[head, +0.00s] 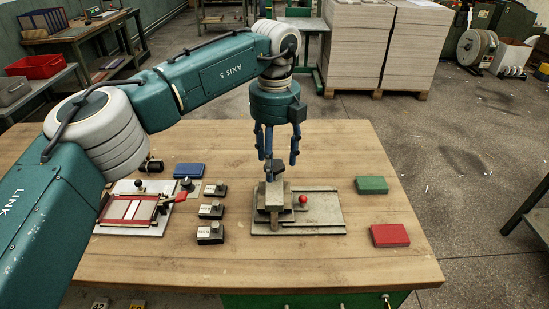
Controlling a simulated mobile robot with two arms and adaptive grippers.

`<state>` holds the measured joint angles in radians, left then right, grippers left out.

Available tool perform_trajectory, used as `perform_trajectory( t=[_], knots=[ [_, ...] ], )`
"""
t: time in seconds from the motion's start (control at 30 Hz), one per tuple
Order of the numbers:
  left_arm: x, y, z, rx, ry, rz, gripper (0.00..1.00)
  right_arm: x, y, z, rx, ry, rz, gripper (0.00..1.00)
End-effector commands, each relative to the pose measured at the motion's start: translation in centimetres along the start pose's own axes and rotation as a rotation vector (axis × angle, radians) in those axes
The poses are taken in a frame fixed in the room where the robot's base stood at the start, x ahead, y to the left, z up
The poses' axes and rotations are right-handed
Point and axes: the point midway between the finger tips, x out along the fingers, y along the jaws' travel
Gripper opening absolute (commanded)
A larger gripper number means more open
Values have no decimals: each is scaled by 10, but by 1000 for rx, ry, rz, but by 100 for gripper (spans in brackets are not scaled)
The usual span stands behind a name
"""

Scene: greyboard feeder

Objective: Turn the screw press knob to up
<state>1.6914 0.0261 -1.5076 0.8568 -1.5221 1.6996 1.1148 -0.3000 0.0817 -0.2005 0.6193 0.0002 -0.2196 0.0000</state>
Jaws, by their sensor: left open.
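My left gripper (275,158) comes down from above with its blue fingers spread. It is over a small grey press-like device (272,195) with a dark top, on a flat metal base. The fingertips are around or just above the dark top; I cannot tell whether they touch it. A red ball (303,200) shows at the device's right side. Three small dark boxes with white labels and black knobs, such as the middle box (211,211), stand in a column to its left. The labels are too small to read, and I cannot tell which way any knob points. My right gripper is not in view.
A white board with a red frame (131,209) and dark knobs lies at left. A blue block (189,170) is behind it. A green block (371,185) and a red block (390,235) lie at right. The wooden table (345,262) is clear at the front.

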Motion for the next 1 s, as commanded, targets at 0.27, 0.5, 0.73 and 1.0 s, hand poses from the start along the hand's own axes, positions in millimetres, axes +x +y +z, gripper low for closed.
perform_trajectory(
  t=[0.27,0.5,0.73,1.0],
  knots=[
    [-34,0,1,-1,-5,-1,57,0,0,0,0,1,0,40],
    [-86,-1,0,-2,-4,-2,57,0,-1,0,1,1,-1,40],
    [-115,0,0,-1,-1,0,57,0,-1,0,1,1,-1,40],
    [-121,0,-1,1,0,0,57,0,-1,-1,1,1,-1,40]
  ],
)
